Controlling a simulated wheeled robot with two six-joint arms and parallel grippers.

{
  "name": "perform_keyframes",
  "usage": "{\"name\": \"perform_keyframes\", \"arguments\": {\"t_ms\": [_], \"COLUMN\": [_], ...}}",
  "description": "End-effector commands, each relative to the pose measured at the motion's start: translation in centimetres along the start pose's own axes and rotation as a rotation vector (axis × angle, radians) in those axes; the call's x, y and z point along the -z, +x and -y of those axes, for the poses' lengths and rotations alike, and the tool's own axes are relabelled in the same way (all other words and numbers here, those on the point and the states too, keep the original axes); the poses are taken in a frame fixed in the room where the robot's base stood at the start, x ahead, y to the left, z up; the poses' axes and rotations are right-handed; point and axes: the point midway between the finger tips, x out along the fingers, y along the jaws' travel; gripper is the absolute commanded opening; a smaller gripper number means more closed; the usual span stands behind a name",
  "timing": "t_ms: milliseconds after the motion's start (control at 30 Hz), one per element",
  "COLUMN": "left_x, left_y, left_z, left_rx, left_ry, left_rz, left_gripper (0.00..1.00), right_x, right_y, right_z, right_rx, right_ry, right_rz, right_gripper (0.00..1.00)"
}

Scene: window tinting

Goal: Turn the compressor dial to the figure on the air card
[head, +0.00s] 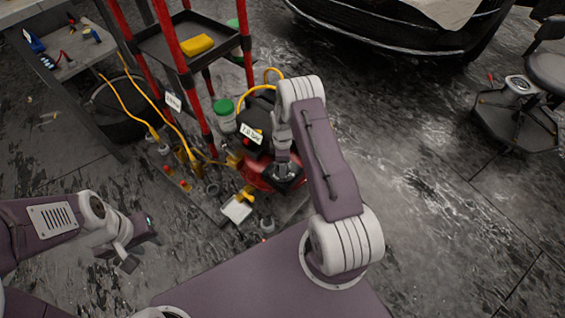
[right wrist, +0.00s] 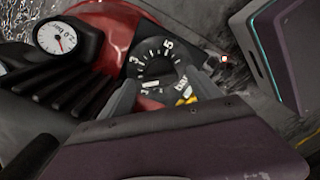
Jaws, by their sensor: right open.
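The red compressor (head: 258,174) stands on the floor, partly behind my right arm. Its dial (right wrist: 154,64) shows in the right wrist view as a dark round scale with white figures and "bar". My right gripper (right wrist: 160,92) is open, with its fingers on either side of the dial's middle; I cannot tell whether they touch it. A white gauge (right wrist: 57,38) beside it seems to read 2.0 bar. A white card (head: 251,133) at the compressor seems to read 7.0 bar, in small print. My left gripper (head: 142,246) is open and empty at lower left.
Another small white card (head: 173,101) hangs by the red-posted cart (head: 160,45); its print is unclear. Yellow hoses (head: 165,110) run down left of the compressor. A green-lidded jar (head: 224,118) stands close by.

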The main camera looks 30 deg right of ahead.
Motion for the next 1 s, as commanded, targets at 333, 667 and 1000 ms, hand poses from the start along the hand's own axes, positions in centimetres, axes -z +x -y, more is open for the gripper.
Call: {"name": "perform_keyframes", "arguments": {"t_ms": [333, 667, 1000], "left_x": [0.3, 0.4, 0.4], "left_y": [-2.7, -4.0, -3.9], "left_z": [-0.1, -0.1, -0.1], "left_rx": [0.000, 0.000, 0.000], "left_ry": [0.000, 0.000, 0.000], "left_rz": [0.000, 0.000, 0.000], "left_gripper": [0.36, 0.36, 0.36], "right_x": [0.0, 0.0, 0.0], "right_y": [-5.3, -9.1, -9.1], "right_z": [-0.1, 0.0, 0.0], "right_rx": [-0.002, 0.000, 0.000], "right_ry": [0.000, 0.000, 0.000], "right_rz": [0.000, 0.000, 0.000], "right_gripper": [0.73, 0.73, 0.73]}}
